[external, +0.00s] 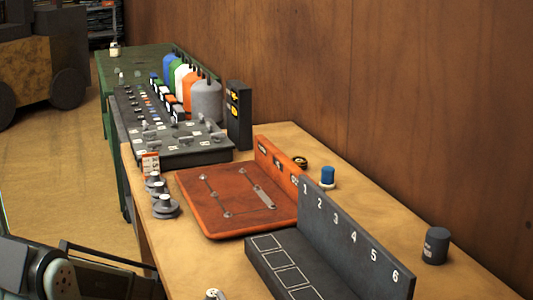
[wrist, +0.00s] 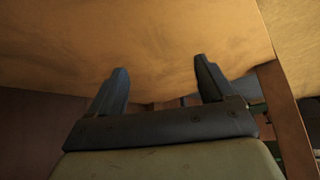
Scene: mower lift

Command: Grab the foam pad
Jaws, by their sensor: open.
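I cannot pick out a foam pad for certain in either view. My gripper (wrist: 161,64) is open in the wrist view, its two dark fingers wide apart with nothing between them. A tan wooden surface (wrist: 150,35) fills the upper part of that view beyond the fingers. In the external view, part of my arm (external: 60,278) shows at the lower left, beside the wooden table (external: 150,235); the fingertips cannot be made out there.
The table holds a red-brown board (external: 235,222), a dark numbered rack (external: 350,245), grey stacked discs (external: 165,207), a blue-capped container (external: 327,176) and a dark cylinder (external: 436,245). A black tray of parts (external: 185,152) lies beyond. A wooden wall (external: 430,100) borders the right.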

